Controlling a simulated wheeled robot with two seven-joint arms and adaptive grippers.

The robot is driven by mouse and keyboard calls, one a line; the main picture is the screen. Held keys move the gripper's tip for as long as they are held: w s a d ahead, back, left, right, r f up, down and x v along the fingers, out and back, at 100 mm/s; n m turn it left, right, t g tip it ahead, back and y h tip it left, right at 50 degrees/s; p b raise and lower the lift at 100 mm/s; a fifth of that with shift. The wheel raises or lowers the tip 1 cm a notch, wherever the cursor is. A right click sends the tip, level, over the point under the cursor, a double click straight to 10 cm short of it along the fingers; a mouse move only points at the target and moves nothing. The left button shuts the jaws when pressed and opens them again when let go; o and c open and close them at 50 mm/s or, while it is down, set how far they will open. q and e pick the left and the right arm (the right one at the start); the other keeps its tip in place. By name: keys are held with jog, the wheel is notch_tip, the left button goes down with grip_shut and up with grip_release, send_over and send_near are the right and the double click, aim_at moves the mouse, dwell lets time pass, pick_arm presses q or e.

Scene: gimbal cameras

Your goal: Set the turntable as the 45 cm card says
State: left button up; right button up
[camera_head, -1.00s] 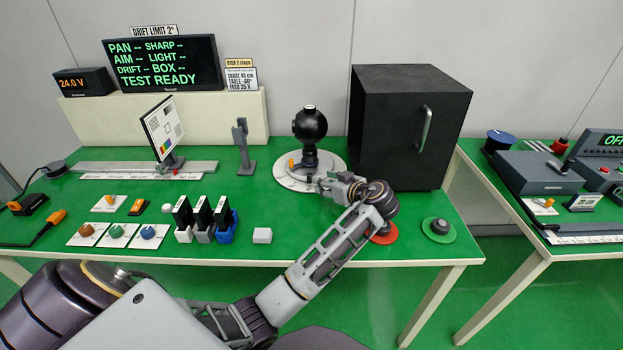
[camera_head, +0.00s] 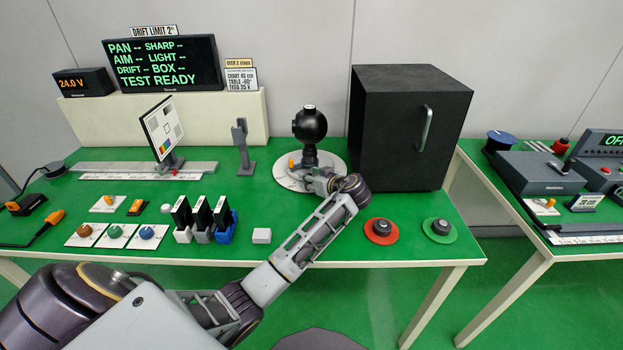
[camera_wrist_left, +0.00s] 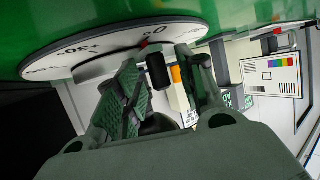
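The white round turntable (camera_head: 330,178) carries the black ball-shaped gimbal camera (camera_head: 310,125) on its post. My left gripper (camera_head: 312,182) is at the turntable's near rim. In the left wrist view its fingers (camera_wrist_left: 165,95) are apart, with a black upright peg (camera_wrist_left: 160,71) between them; I cannot tell whether they touch it. Scale numbers, a 0 among them, show on the turntable face (camera_wrist_left: 100,50). The small card (camera_head: 241,79) on the back ledge seems to read chart 45 cm, table -60°, feed 25 V. My right gripper is out of view.
A black box (camera_head: 395,130) with a handle stands close right of the turntable. The test chart (camera_head: 162,130) stands on a rail at left. The screen (camera_head: 163,63) says TEST READY. Red (camera_head: 381,229) and green (camera_head: 439,228) button plates lie at front right.

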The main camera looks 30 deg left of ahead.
pick_arm(q)
jog(key=shift+c, duration=0.4)
grip_shut()
